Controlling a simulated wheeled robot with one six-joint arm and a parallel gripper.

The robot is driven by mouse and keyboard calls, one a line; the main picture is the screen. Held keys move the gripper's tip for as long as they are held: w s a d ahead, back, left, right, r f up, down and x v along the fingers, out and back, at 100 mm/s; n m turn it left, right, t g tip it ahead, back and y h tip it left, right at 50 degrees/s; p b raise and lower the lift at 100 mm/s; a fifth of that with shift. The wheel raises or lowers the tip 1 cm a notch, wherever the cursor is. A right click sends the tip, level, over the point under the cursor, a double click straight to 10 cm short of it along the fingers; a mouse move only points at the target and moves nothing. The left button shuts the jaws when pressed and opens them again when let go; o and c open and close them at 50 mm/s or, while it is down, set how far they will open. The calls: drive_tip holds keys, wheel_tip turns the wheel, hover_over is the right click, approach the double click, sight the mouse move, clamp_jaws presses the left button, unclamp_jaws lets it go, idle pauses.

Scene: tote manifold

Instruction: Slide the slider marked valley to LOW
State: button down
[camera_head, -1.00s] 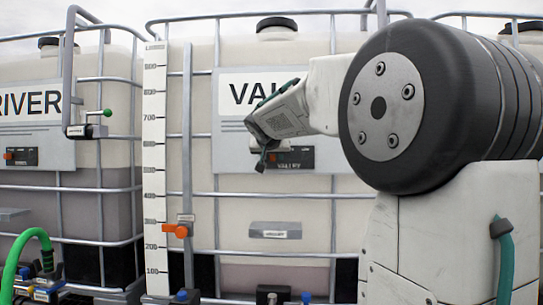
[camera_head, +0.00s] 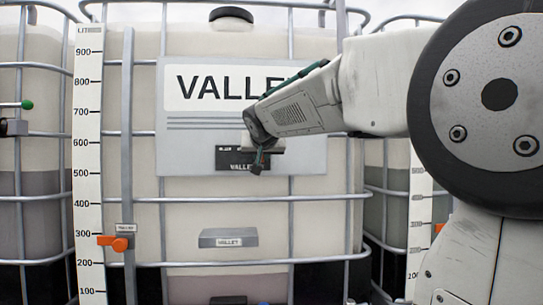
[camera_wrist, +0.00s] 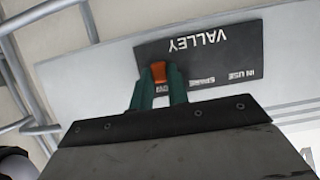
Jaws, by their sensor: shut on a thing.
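The valley slider is a dark panel (camera_head: 238,161) on the grey board of the middle tank, with its name below the slot in the head view. It shows upside down in the wrist view (camera_wrist: 215,62), marked IN USE, SPARE and a partly hidden label that seems to be LOW. Its orange knob (camera_wrist: 159,73) sits near the left end there, beside that last label. My gripper (camera_wrist: 160,82) is shut on the knob, a green finger on each side. In the head view my gripper (camera_head: 261,162) covers the panel's right part and hides the knob.
A large VALLEY sign (camera_head: 215,88) is above the panel. A white level scale (camera_head: 88,170) with an orange pointer (camera_head: 120,243) stands at the left. Metal cage bars (camera_head: 190,199) cross the tank close to the panel.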

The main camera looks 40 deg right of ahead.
drive_tip(key=shift+d, duration=0.1)
drive_tip(key=shift+s, duration=0.1)
drive_tip(key=c, duration=1.4)
unclamp_jaws()
drive_tip(key=shift+d, duration=0.15)
drive_tip(key=shift+o, duration=0.2)
drive_tip(key=v, duration=0.8)
drive_tip(key=shift+f, duration=0.1)
